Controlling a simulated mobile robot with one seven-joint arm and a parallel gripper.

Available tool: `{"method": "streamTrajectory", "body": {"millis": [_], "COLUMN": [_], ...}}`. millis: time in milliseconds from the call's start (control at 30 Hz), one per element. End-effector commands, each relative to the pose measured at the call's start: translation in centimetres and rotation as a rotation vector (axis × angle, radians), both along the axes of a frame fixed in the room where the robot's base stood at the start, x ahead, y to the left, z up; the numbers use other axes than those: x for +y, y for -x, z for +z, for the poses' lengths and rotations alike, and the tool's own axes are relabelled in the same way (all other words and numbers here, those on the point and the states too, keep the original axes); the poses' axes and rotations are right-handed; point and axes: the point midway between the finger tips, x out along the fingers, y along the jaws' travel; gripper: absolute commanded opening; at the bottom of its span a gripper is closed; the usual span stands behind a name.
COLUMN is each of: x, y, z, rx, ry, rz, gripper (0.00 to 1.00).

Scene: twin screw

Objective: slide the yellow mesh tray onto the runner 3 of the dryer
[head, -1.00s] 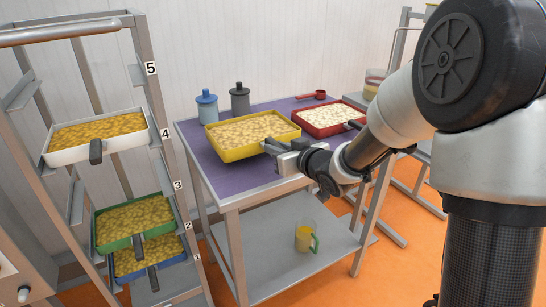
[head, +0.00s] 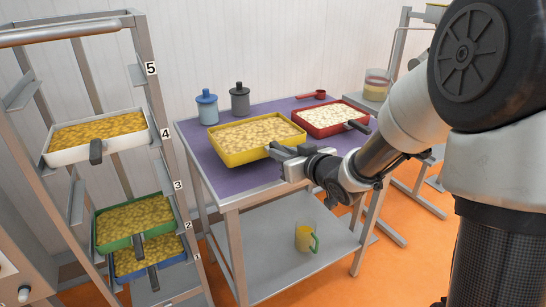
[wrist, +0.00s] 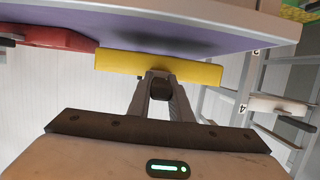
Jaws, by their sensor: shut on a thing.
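The yellow mesh tray (head: 232,160), filled with pale slices, is at the front of the purple tabletop. My gripper (head: 284,151) is shut on its handle at the front side; the fingers hide most of the handle. In the wrist view the tray's yellow wall (wrist: 155,66) lies beyond my fingers (wrist: 160,82), with a dark shadow on the purple top, so the tray seems slightly raised. The dryer rack (head: 150,100) stands at the left. Its runner 3, by the label 3 (head: 178,185), is empty, between the white tray (head: 60,158) and the green tray (head: 120,246).
A blue tray (head: 150,267) sits below the green one. A red tray (head: 325,131) stands right of the yellow tray. Blue (head: 207,108) and grey (head: 240,100) jars and a red scoop (head: 315,95) are behind. A jug (head: 304,238) stands on the lower shelf.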

Motion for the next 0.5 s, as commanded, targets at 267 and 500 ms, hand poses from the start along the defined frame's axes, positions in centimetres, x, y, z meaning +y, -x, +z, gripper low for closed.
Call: {"method": "streamTrajectory", "body": {"millis": [267, 500], "x": [-0.6, -2.2], "y": [0.8, 3.0], "z": [0.3, 0.3], "rx": [-0.005, -0.005], "ry": [-0.001, -0.001], "rz": [0.0, -0.003], "gripper": [0.0, 0.0]}}
